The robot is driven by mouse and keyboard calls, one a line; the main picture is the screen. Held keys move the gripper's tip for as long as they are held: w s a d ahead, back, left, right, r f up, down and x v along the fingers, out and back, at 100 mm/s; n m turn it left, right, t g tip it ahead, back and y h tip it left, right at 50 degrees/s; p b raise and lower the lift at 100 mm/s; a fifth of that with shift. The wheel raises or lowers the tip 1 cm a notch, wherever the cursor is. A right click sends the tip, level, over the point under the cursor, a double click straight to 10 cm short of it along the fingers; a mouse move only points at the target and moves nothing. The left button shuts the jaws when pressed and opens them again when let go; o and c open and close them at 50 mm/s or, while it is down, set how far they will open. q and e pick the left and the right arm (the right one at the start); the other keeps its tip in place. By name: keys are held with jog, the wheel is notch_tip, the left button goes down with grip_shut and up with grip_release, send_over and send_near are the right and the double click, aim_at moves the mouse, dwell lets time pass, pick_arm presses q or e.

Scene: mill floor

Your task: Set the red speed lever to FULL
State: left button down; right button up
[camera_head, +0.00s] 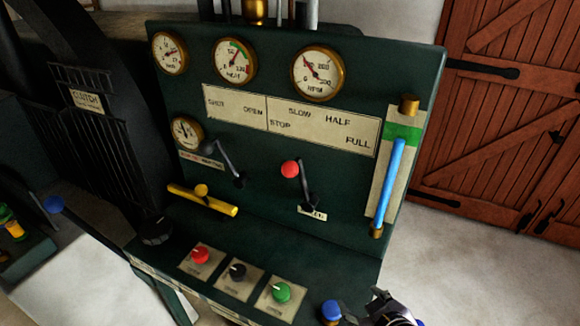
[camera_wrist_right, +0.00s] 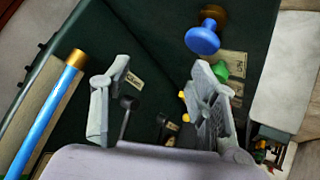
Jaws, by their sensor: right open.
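The red speed lever (camera_head: 290,168) stands on the dark green panel in the head view. Its red knob is tilted up and left of its pivot, towards the STOP mark. The label plate (camera_head: 322,121) above it reads STOP, SLOW, HALF and FULL, with FULL at the lower right. My right gripper (camera_head: 396,310) is at the bottom edge of the head view, below and right of the lever and apart from it. In the right wrist view the same gripper (camera_wrist_right: 158,100) is open, with nothing visibly held. I cannot make out the red knob there. My left gripper is out of view.
A dark-knobbed lever (camera_head: 208,148) and a yellow handle (camera_head: 203,199) are left of the red lever. A blue gauge tube (camera_head: 391,180) is right of it. Red, black and green knobs (camera_head: 282,291) line the sloping front, with a blue knob (camera_head: 331,310) near my right gripper.

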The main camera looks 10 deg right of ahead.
jog(key=w+a+r+n+t+y, duration=0.2)
jog(key=w+r+n+t, duration=0.15)
jog(key=w+r, duration=0.3)
jog(key=n+t+y, duration=0.3)
jog(key=n+t, duration=0.1)
send_near(293, 175)
jog(key=p+x, duration=0.4)
jog(key=x, duration=0.8)
jog(key=shift+r, duration=0.1)
jog(key=shift+s, duration=0.1)
jog(key=shift+c, duration=0.3)
grip_shut()
